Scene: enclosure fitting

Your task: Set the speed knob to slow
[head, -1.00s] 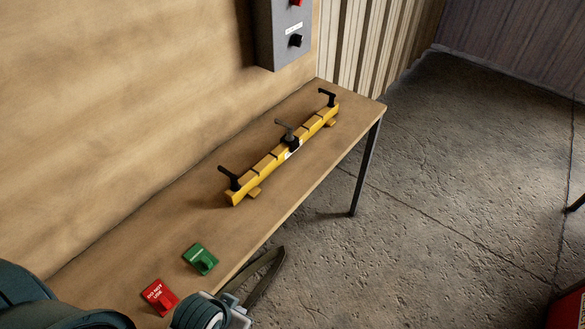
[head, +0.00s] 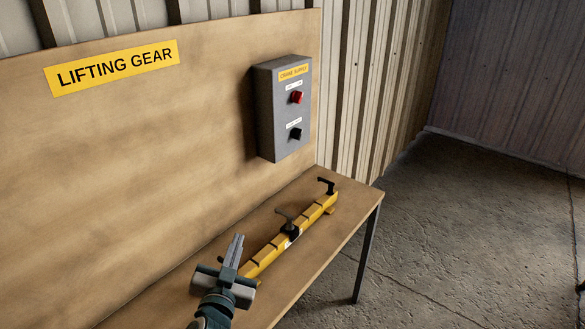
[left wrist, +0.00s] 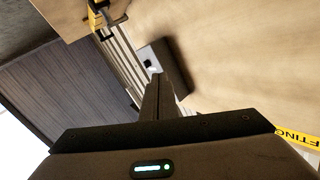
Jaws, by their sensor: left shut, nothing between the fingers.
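A grey control box (head: 283,108) labelled "CRANE SUPPLY" is fixed to the wooden board above the bench. It carries a red knob (head: 297,97) on top and a black knob (head: 295,134) below, each with a small white label too small to read. I cannot tell which label marks speed or where the black knob points. My left gripper (head: 238,238) is shut and empty, pointing upward, below and left of the box and apart from it. In the left wrist view, the closed fingers (left wrist: 158,80) overlap part of the grey box (left wrist: 172,66).
A yellow lifting beam (head: 310,213) with black handles lies on the wooden bench (head: 345,222), partly behind my left gripper. A yellow "LIFTING GEAR" sign (head: 113,67) is on the board. Open concrete floor (head: 450,230) lies to the right.

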